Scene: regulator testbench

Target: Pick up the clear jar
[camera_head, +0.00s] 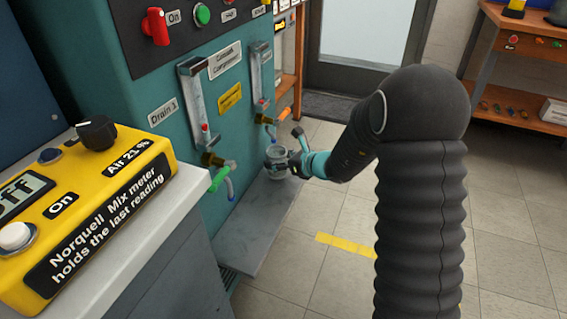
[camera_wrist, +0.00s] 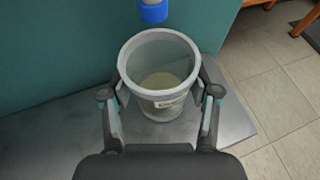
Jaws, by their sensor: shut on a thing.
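The clear jar (camera_wrist: 159,106) is a see-through cup with a pale rim, a light label on its near side and a little yellowish matter at its bottom. In the wrist view my gripper (camera_wrist: 160,95) has one finger on each side of the jar, shut on it. The jar appears upright over the grey metal shelf; I cannot tell whether it touches the shelf. In the head view the jar (camera_head: 276,167) is small and partly hidden by my gripper (camera_head: 291,165), at the shelf's far end.
The grey shelf (camera_head: 246,232) runs along the teal bench (camera_head: 165,100). A blue-tipped spout (camera_wrist: 153,12) is just behind the jar. A green-handled drain valve (camera_head: 220,178) sticks out nearer. The yellow meter (camera_head: 90,215) stands at left. Tiled floor at right is open.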

